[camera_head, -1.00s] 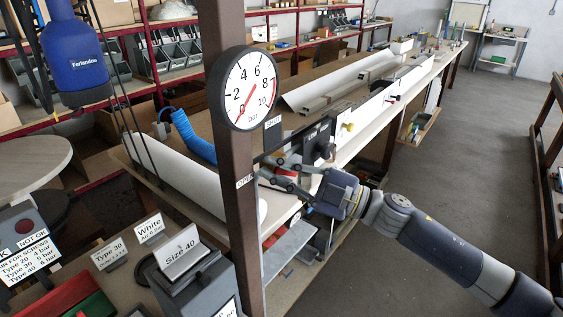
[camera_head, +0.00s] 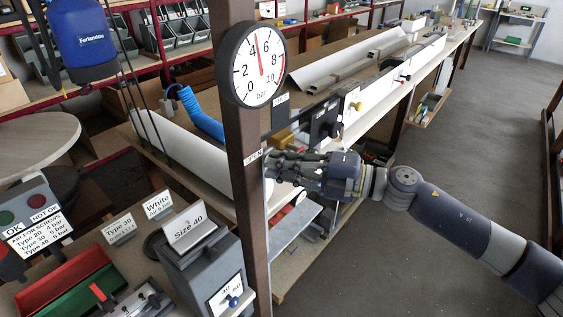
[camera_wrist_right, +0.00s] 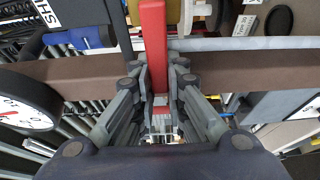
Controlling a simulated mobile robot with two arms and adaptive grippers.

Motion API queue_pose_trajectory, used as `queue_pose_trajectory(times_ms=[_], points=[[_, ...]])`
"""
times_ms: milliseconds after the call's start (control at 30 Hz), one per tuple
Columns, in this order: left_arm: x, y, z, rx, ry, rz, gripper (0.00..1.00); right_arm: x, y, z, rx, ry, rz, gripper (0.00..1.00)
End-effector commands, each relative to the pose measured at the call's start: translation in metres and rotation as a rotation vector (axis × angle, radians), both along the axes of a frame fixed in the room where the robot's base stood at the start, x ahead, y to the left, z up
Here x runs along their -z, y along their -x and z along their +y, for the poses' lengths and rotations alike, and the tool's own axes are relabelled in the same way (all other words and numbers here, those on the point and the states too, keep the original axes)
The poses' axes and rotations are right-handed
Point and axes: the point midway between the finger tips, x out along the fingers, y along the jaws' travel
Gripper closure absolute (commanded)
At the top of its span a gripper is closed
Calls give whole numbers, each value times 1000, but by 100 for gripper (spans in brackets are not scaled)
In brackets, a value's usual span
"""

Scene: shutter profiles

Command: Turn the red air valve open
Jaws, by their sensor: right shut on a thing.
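The red valve handle (camera_wrist_right: 153,45) shows in the right wrist view as a red bar between my fingers. My right gripper (camera_wrist_right: 159,90) is shut on it. In the head view my right gripper (camera_head: 275,165) is beside the brown post, level with the OPEN label (camera_head: 252,157), and I cannot make out the handle there. The SHUT label (camera_head: 281,100) is higher on the post. The round pressure gauge (camera_head: 253,65) on the post has its red needle between 4 and 6 bar. My left gripper is not in view.
The brown post (camera_head: 240,140) stands close to my right gripper. A long bench (camera_head: 420,65) with white profiles runs behind it. A Size 40 block (camera_head: 190,240) and red and green trays (camera_head: 75,295) are at lower left. The floor at right is clear.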

Motion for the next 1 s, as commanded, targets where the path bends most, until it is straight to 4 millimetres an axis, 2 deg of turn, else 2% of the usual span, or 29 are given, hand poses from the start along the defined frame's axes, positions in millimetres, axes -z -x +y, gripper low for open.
queue_pose_trajectory(times_ms=[433, 467, 533, 867, 1000], points=[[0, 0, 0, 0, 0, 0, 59, 3, 0, 0, 0, 9, -7, 100], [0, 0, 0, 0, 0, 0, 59, 3, 0, 0, 0, 9, -7, 81], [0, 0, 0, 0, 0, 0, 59, 3, 0, 0, 0, 8, -7, 67], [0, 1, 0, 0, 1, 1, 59, 1, 0, -1, 0, 6, -7, 67], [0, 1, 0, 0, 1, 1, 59, 2, 2, -12, 1, 6, -6, 67]])
